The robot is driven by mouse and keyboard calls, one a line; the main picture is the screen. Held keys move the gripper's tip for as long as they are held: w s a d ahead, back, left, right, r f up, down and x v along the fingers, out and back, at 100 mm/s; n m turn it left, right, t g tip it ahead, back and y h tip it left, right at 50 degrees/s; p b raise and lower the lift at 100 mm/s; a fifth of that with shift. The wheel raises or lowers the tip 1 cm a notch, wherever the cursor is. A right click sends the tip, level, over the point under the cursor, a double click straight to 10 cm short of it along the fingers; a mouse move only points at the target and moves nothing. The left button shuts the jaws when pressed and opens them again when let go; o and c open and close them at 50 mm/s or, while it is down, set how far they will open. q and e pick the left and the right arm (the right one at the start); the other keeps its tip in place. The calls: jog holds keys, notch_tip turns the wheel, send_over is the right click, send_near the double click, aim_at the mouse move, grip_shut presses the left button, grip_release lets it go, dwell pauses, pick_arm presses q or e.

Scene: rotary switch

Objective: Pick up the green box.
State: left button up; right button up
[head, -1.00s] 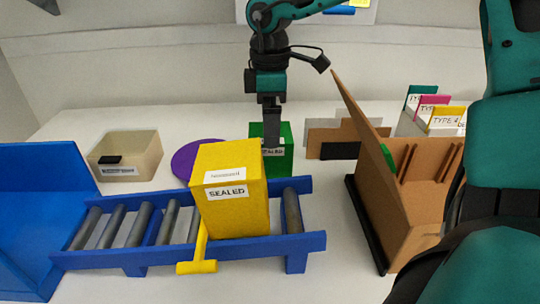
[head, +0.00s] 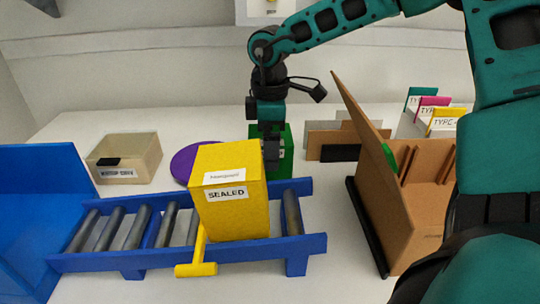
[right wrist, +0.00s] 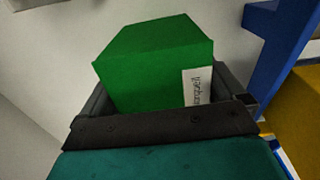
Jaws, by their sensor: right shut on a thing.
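The green box (head: 286,152) stands on the white table behind the blue roller conveyor, partly hidden by my right gripper and the yellow box. My right gripper (head: 271,150) reaches down over it from above and is shut on it. In the right wrist view the green box (right wrist: 155,62), with a white label, sits between the two dark fingers of the right gripper (right wrist: 170,98). My left gripper is not in view.
A yellow box (head: 230,200) labelled SEALED stands on the blue conveyor (head: 130,263) just in front. A purple disc (head: 190,160) and a beige bin (head: 125,158) are to the left. A brown cardboard holder (head: 385,200) stands to the right.

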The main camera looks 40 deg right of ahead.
jog(key=shift+c, duration=0.9)
jog(key=shift+r, duration=0.15)
